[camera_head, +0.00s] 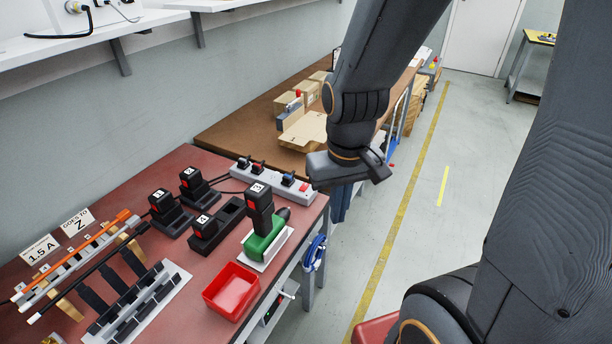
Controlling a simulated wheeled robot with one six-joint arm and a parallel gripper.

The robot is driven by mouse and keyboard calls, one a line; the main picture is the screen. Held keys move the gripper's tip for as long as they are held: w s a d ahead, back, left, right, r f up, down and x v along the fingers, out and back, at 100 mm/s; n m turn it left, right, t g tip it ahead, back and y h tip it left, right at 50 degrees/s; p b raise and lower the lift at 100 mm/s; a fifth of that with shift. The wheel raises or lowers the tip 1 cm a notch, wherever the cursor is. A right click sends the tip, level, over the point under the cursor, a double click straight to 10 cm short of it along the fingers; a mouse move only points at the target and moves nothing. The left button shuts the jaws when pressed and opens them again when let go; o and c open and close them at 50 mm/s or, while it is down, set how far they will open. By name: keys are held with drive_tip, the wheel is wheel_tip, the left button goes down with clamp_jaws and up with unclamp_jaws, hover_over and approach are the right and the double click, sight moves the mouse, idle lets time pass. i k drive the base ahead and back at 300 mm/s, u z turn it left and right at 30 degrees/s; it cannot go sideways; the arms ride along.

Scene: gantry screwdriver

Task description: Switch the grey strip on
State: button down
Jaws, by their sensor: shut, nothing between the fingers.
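The grey strip (272,180) is a light grey power strip lying along the far edge of the red-brown bench. My gripper (376,167) is at the end of the dark arm, up and to the right of the strip's right end in the picture. It is shut and empty, apart from the strip as far as I can tell. Its fingertips are hard to make out.
Black battery packs on chargers (198,186), a green-bodied tool (263,246) on a white base and a red bin (231,291) stand on the near bench (132,212). Racks with rods fill the left. A brown bench with boxes (286,100) lies beyond. Floor is clear at right.

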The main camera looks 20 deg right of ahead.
sight(304, 186)
drive_tip(key=k, duration=1.25)
drive_tip(key=z, duration=0.4)
drive_tip(key=i, duration=1.6)
drive_tip(key=u, duration=0.7)
